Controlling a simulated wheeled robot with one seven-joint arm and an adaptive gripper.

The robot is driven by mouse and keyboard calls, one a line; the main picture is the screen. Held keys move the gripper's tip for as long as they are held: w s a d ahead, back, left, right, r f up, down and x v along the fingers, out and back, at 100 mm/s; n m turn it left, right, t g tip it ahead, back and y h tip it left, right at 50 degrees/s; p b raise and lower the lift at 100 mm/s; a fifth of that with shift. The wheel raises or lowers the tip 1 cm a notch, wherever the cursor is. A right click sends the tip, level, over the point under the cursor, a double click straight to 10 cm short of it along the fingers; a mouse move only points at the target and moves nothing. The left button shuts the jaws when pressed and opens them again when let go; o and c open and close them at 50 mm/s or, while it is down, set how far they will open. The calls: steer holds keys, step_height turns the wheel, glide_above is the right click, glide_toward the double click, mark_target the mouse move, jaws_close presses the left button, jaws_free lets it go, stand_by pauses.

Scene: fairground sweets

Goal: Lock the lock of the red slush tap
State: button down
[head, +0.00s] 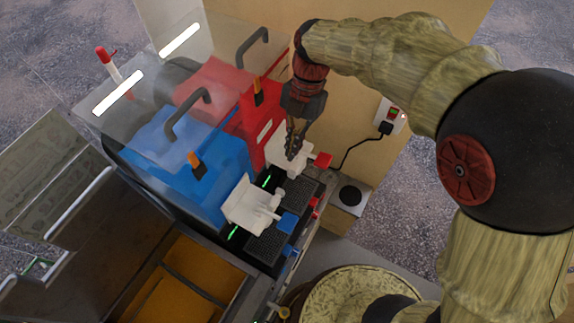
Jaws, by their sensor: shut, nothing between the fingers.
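The slush machine has a red tank (246,121) at the back and a blue tank (185,175) nearer the front. The red slush tap is a white block (280,155) with a red handle (323,160) on its right. My gripper (292,153) is shut and empty. It points down at the white block and hides part of it; I cannot tell if it touches. I cannot make out the tap's lock clearly. A small black and orange piece (258,95) sits on the front of the red tank.
The blue tap (250,205) with its blue handle (288,223) stands nearer the front, over a dark drip grid (266,244). A wall socket (391,116) with a black cable is to the right. A round patterned tub (345,287) stands below.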

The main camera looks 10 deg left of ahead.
mark_target(295, 168)
steer(key=shift+s, duration=0.1)
steer(key=p+x, duration=0.2)
steer(key=x, duration=0.8)
stand_by(0.3)
